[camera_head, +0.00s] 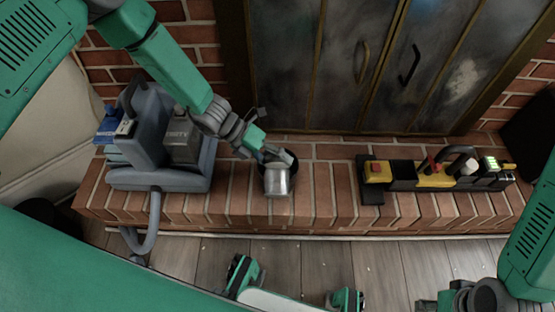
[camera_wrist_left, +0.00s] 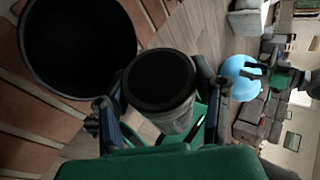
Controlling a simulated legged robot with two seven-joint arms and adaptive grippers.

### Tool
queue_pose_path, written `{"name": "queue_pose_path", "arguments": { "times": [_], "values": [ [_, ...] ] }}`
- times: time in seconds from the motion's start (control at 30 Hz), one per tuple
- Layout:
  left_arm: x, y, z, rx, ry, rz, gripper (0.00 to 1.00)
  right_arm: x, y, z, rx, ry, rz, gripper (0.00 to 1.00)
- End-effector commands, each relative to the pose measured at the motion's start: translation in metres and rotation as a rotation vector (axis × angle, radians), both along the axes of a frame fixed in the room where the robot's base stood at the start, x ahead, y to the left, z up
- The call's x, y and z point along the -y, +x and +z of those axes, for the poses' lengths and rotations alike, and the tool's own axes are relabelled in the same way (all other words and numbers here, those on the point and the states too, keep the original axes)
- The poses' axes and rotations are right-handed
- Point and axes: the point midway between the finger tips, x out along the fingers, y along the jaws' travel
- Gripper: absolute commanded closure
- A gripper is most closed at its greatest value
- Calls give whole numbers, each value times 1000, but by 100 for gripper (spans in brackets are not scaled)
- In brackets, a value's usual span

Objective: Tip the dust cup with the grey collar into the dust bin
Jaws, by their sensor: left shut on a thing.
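My left gripper (camera_head: 272,157) is shut on the dust cup (camera_head: 277,182), a small grey, see-through cylinder. In the left wrist view the cup (camera_wrist_left: 160,88) sits between the two fingers of the gripper (camera_wrist_left: 163,98), its dark round end facing the camera. The collar's grey is hard to make out there. The dust bin (camera_head: 291,158) is a round black container on the brick ledge, largely hidden behind the cup and gripper. Its wide dark mouth (camera_wrist_left: 78,42) lies beside the cup in the left wrist view. My right gripper (camera_head: 428,304) is only partly in view at the bottom edge.
A grey vacuum-like machine (camera_head: 160,150) stands on the brick ledge (camera_head: 335,195) at left, its hose hanging over the front. A black and yellow tool rack (camera_head: 435,175) lies at right. Metal doors (camera_head: 350,65) rise behind. The ledge between bin and rack is clear.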

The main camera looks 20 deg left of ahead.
Motion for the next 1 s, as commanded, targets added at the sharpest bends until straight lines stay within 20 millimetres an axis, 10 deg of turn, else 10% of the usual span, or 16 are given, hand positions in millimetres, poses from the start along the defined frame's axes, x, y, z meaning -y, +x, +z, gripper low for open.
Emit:
{"name": "queue_pose_path", "arguments": {
  "times": [1.0],
  "values": [
    [0,0,-9,-87,-25,0,79,0,0,-8,0,0,0,60]
  ]
}}
